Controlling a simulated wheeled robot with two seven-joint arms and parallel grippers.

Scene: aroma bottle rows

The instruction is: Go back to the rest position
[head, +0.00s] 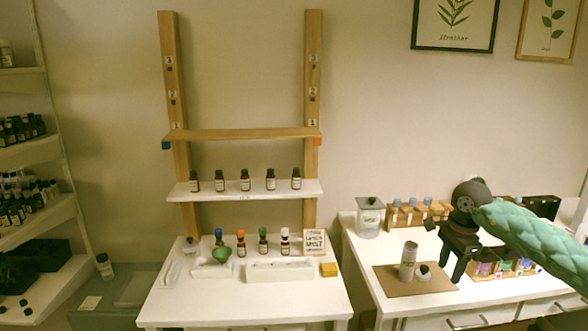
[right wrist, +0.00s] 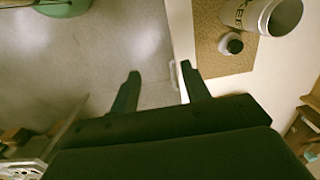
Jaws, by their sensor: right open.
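My right gripper (head: 461,264) is open and empty. Its arm, in a green quilted sleeve, comes in from the right above the right-hand table (head: 440,308). In the right wrist view the two fingers (right wrist: 158,85) are spread, with the floor and the table's edge beyond them. A grey can (head: 408,261) and a small dark-capped jar (head: 424,272) stand on a brown mat (head: 390,284), left of the gripper. The can (right wrist: 272,14) and the jar (right wrist: 231,43) also show in the right wrist view. My left gripper is not in view.
A wooden rack holds a white shelf (head: 215,193) with several dark bottles and a bare wooden shelf (head: 240,134) above. A lidded jar (head: 369,216) and bottle boxes stand at the right table's back.

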